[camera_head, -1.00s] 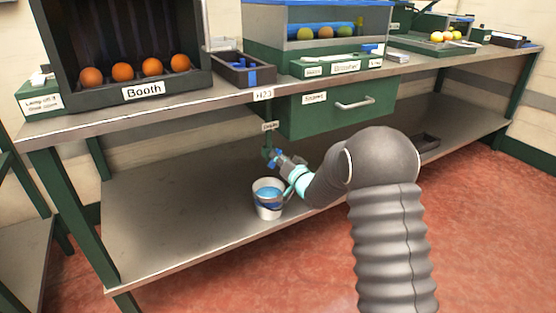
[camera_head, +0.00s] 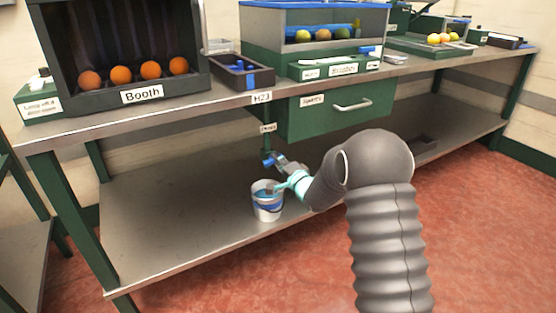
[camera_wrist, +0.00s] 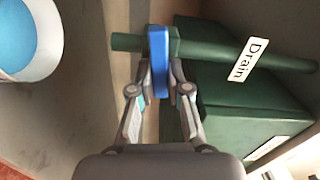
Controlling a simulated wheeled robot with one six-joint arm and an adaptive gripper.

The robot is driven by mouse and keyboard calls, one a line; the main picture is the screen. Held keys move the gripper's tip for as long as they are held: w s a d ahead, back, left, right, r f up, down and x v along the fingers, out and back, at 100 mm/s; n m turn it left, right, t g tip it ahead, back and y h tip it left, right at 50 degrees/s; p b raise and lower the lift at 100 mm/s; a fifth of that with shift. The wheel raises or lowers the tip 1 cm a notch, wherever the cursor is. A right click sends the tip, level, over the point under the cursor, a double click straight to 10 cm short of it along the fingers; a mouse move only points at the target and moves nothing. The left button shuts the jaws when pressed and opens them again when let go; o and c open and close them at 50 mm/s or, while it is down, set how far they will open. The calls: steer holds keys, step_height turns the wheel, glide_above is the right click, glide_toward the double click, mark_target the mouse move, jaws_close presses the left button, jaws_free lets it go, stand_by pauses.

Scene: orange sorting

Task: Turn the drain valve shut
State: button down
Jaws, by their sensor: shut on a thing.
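The drain valve's blue handle (camera_wrist: 159,50) is between my gripper's fingers in the wrist view. It lies across the green drain pipe (camera_wrist: 215,48), roughly at right angles to it in that view. In the head view the blue handle (camera_head: 268,160) shows small under the bench, below the Drain tag (camera_head: 268,128). My gripper (camera_wrist: 160,75) is shut on the handle; it also shows in the head view (camera_head: 281,164). The valve's inside cannot be seen.
A white bucket (camera_head: 267,209) with blue liquid stands on the lower shelf (camera_head: 170,225) below the valve. A green drawer (camera_head: 315,120) hangs above right of it. Booth oranges (camera_head: 121,75) sit on the bench top. The shelf left of the bucket is clear.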

steer(key=shift+m, duration=0.9)
steer(key=shift+f, duration=0.1)
steer(key=c, duration=1.1)
jaws_free()
steer(key=shift+w+d, duration=0.1)
steer(key=shift+c, duration=0.2)
steer(key=v, duration=1.2)
